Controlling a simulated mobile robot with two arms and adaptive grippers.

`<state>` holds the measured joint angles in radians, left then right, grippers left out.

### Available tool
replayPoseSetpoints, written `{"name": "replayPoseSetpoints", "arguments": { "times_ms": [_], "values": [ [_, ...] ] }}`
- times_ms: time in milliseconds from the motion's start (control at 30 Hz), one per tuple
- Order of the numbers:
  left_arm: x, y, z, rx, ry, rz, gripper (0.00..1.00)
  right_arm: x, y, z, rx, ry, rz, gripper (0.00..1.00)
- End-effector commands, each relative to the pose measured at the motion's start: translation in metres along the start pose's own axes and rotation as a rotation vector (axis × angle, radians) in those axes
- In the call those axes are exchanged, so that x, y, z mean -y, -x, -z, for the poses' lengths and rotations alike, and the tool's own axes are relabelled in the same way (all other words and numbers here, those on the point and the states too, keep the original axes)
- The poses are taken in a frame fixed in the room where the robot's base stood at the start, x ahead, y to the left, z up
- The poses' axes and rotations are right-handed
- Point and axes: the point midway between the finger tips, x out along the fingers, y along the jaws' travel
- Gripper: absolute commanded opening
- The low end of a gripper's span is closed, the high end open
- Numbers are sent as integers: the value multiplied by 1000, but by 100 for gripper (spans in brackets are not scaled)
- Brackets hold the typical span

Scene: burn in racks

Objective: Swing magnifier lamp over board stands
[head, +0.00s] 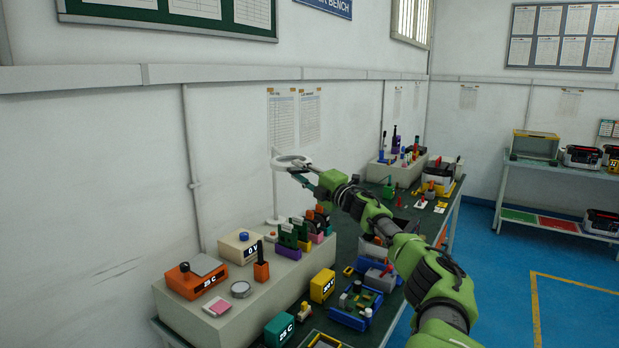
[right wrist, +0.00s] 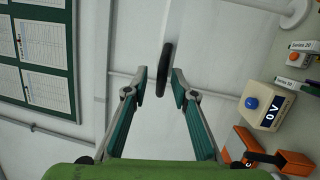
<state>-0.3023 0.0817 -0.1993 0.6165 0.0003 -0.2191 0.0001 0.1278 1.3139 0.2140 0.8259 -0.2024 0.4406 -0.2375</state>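Board stands with green boards (head: 288,237) stand below on the raised shelf. My left gripper is out of view.
Blue trays (head: 350,318) and small boxes crowd the bench. The wall is close behind the lamp; blue floor is open at right.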

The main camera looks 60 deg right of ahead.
Motion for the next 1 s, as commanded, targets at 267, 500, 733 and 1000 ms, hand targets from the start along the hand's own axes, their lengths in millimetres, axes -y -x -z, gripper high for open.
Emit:
{"name": "replayPoseSetpoints", "arguments": {
  "times_ms": [267, 500, 733, 1000],
  "values": [
    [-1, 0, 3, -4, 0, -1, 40, 5, 11, 2, -3, -1, 6, 25],
    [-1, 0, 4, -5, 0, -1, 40, 2, 23, 1, -3, 2, 5, 25],
    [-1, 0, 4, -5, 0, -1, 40, 3, 40, 2, -5, 0, 5, 25],
    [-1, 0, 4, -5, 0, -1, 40, 1, 72, 0, -1, 2, 2, 25]
  ]
}}
